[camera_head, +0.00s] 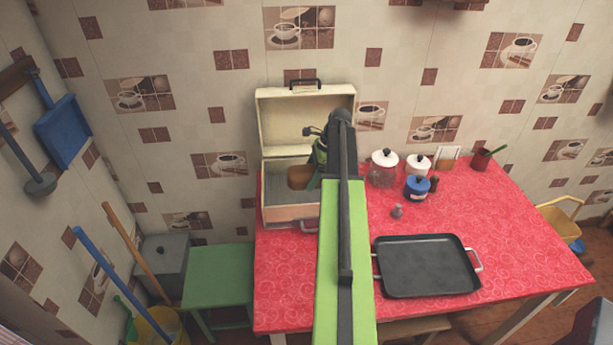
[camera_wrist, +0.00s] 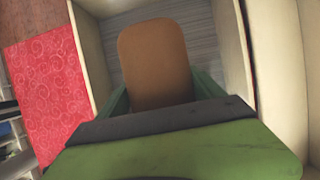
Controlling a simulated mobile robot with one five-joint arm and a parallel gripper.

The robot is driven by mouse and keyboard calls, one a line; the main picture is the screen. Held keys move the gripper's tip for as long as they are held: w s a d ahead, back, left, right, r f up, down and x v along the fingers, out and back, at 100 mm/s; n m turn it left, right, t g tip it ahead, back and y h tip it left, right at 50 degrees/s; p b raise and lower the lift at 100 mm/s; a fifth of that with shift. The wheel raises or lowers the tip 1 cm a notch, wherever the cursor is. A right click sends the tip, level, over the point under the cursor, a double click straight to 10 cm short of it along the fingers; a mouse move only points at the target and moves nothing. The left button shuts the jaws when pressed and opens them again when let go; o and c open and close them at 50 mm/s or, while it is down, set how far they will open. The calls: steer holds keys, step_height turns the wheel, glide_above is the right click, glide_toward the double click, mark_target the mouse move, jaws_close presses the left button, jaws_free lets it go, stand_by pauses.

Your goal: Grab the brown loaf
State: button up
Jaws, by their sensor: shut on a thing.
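The brown loaf (camera_head: 299,177) is in the open cream bread box (camera_head: 291,213) at the back left of the red table. In the wrist view the loaf (camera_wrist: 153,62) stands between the green fingers of my gripper (camera_wrist: 160,98), above the box's grey floor (camera_wrist: 205,50). My gripper (camera_head: 315,178) reaches into the box from the right and is shut on the loaf. The loaf's lower end is hidden behind my gripper in the wrist view. I cannot tell whether the loaf touches the box floor.
The box's lid (camera_head: 300,122) stands open against the wall. Jars (camera_head: 383,168) and a blue pot (camera_head: 417,188) stand to the right of my arm. A black tray (camera_head: 427,266) lies at the front right. A green stool (camera_head: 218,275) is left of the table.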

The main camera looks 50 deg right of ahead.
steer(key=s+d+r+p, duration=0.1)
steer(key=s+r, duration=0.1)
steer(key=s, duration=0.1)
steer(key=s+d+r+p, duration=0.2)
steer(key=s, duration=0.1)
steer(key=s+d+r+p, duration=0.2)
steer(key=s, duration=0.1)
steer(key=shift+d+r, duration=0.1)
steer(key=shift+d, duration=0.1)
